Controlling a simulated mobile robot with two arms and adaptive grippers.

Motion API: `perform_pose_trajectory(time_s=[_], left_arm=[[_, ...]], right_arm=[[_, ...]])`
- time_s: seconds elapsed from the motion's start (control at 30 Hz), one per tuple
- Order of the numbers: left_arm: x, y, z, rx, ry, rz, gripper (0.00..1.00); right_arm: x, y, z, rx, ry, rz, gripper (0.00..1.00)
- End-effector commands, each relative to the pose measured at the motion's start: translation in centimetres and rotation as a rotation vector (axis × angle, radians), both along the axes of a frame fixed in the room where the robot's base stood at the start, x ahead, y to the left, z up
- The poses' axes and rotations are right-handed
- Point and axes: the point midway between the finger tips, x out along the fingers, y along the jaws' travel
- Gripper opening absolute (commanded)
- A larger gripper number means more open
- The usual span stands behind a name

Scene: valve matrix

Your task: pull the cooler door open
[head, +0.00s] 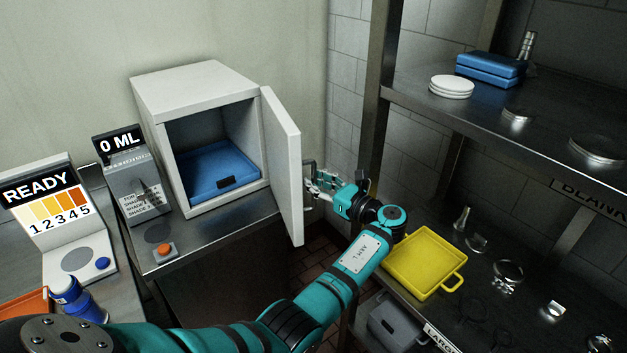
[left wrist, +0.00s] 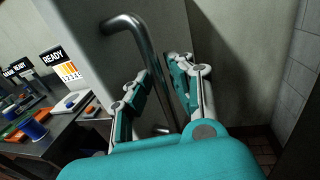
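The white cooler (head: 195,90) stands on a metal counter at the left in the head view. Its door (head: 283,160) is swung wide open on its right side, and a blue tray (head: 215,172) shows inside. The door's metal handle (head: 308,178) is on the door's outer face; the left wrist view shows the handle (left wrist: 143,45) as a bent bar. My left gripper (head: 318,188) is at the handle. In the left wrist view its fingers (left wrist: 160,85) are apart, with the bar seen between them; contact is not clear. My right gripper is not in view.
A dispenser reading 0 ML (head: 133,185) and an orange button (head: 165,250) are left of the cooler. A READY display (head: 45,195) stands further left. Shelves with a yellow tray (head: 424,262) and glassware are close at my arm's right.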

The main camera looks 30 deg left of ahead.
Motion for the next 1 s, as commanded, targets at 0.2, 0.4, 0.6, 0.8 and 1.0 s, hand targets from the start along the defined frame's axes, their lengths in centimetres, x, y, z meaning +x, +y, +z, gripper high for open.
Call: perform_pose_trajectory(time_s=[0.2,0.4,0.6,0.8,1.0], left_arm=[[0.0,0.2,0.3,0.003,-0.006,0.003,0.36],[0.0,0.1,0.4,0.004,-0.007,0.003,0.36],[-0.5,-2.6,0.4,0.001,-0.007,0.0,0.36],[-1.4,-7.0,0.3,0.001,-0.005,-0.001,0.36],[-2.1,-10.2,0.3,0.002,-0.006,0.0,0.36]], right_arm=[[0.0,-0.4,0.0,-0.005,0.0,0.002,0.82],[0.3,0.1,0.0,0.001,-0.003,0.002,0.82],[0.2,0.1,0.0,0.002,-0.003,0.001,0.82],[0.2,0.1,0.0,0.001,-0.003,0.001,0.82],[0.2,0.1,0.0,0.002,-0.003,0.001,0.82]])
